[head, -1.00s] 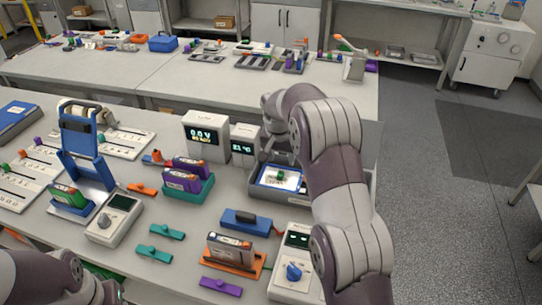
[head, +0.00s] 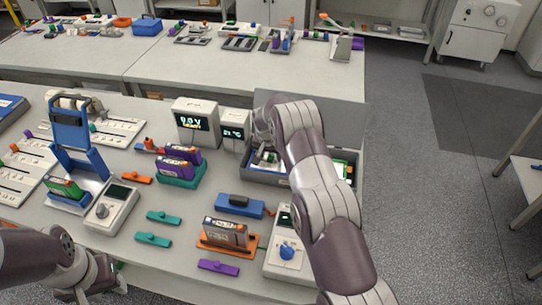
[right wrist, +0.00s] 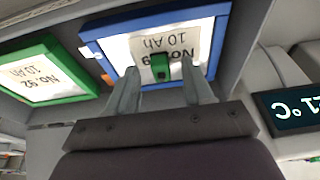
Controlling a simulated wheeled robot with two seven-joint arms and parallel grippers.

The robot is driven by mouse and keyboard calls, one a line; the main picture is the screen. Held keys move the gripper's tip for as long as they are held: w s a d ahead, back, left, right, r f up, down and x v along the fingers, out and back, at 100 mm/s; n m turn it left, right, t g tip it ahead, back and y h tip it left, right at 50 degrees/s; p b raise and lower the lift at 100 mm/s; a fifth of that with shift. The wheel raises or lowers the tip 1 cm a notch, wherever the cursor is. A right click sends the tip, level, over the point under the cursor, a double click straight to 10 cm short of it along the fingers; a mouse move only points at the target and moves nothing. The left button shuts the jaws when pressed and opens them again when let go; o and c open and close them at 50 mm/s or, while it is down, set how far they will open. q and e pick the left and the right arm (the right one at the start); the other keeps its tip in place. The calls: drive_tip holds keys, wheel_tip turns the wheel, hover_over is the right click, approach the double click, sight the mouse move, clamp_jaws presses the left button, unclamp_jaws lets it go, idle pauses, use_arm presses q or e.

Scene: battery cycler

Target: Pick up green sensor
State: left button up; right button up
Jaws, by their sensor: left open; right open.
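The green sensor (right wrist: 160,67) is a small green block with a dark face. In the right wrist view it lies on a blue-framed card (right wrist: 92,48) marked "10 Ah". My right gripper (right wrist: 160,72) is open, with one finger on each side of the sensor and a gap on both sides. I cannot tell its height above the card. In the head view my right arm reaches over the grey bin (head: 262,179), and I cannot make out the sensor clearly there. My left gripper (head: 108,280) is open at the lower left, away from the sensor.
A green-framed card (right wrist: 45,74) lies beside the blue one in the bin. Two white display units (head: 196,122) stand left of the bin. A blue clip (head: 240,206) and an orange holder (head: 228,240) sit in front. Free table lies around the teal pieces (head: 163,217).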

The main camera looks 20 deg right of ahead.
sight(270, 156)
drive_tip(key=shift+w+f, duration=0.1)
clamp_jaws()
drive_tip(key=shift+r, duration=0.2)
drive_tip(key=shift+r+b, duration=0.25)
drive_tip(key=shift+b, duration=0.05)
wheel_tip(270, 156, up, 3)
drive_tip(key=shift+f+b, duration=0.1)
drive_tip(key=shift+b, duration=0.75)
drive_tip(key=s+r+b, duration=0.1)
drive_tip(key=s+r, duration=0.2)
drive_tip(key=s, duration=0.3)
drive_tip(key=s+d+r+b, duration=0.1)
drive_tip(key=s+r+b, duration=0.1)
drive_tip(key=s+r, duration=0.2)
drive_tip(key=shift+s+d+r, duration=0.15)
drive_tip(key=shift+s+r, duration=0.1)
drive_tip(key=shift+s, duration=0.6)
